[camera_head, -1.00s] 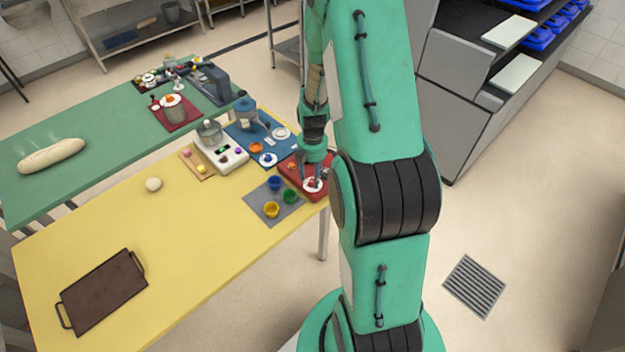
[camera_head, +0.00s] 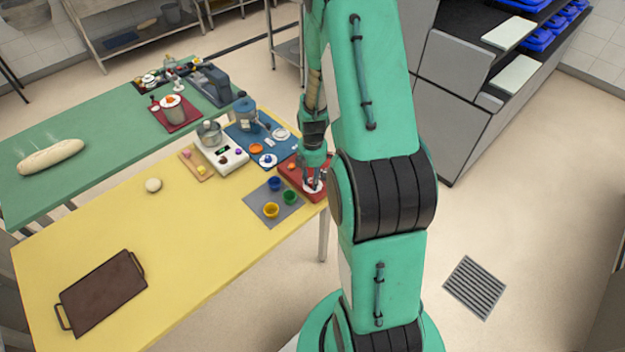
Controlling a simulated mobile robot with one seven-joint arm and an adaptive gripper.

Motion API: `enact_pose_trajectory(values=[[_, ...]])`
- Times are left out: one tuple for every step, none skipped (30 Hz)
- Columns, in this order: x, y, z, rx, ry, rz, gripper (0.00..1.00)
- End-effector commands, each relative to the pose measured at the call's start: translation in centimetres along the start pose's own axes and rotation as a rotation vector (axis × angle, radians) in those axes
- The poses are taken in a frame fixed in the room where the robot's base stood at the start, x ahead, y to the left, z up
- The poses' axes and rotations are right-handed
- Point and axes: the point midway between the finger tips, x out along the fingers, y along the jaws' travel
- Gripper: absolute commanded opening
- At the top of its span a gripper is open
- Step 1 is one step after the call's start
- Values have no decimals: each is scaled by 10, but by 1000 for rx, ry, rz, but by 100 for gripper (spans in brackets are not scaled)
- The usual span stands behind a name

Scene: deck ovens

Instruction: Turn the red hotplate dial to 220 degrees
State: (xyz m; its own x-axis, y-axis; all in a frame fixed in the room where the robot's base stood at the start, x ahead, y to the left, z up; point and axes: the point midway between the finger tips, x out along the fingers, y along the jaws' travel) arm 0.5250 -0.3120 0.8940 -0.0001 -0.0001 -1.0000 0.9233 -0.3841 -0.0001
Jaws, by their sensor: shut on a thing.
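The red hotplate (camera_head: 297,181) sits at the right end of the yellow table, partly hidden by my arm. My gripper (camera_head: 312,184) points down over its right part, at a white round dial (camera_head: 308,182). The fingers are shut on the dial, which they mostly cover. The dial's marks and pointer are too small to read, so I cannot tell its setting. A small orange spot shows on the hotplate to the left of the fingers.
A grey mat (camera_head: 262,212) with blue, green and yellow cups lies just left of the hotplate. A blue board (camera_head: 238,137) and a white device with a pot (camera_head: 229,160) stand behind. A dark tray (camera_head: 103,292) lies front left. The table's middle is mostly clear.

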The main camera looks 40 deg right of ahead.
Motion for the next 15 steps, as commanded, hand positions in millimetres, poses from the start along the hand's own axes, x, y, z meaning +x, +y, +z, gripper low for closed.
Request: enact_pose_trajectory(values=[[0,0,0,2,0,0,0],[0,0,0,5,0,0,0],[0,0,0,10,0,0,0],[0,0,0,15,0,0,0],[0,0,0,21,0,0,0],[-1,0,0,30,0,1,0],[-1,1,0,38,0,1,0],[-1,1,0,48,0,1,0],[-1,1,0,63,0,1,0],[-1,1,0,76,0,1,0],[-1,1,0,90,0,1,0],[-1,1,0,111,0,1,0],[-1,1,0,128,0,1,0],[-1,1,0,147,0,1,0],[-1,0,0,173,0,1,0]])
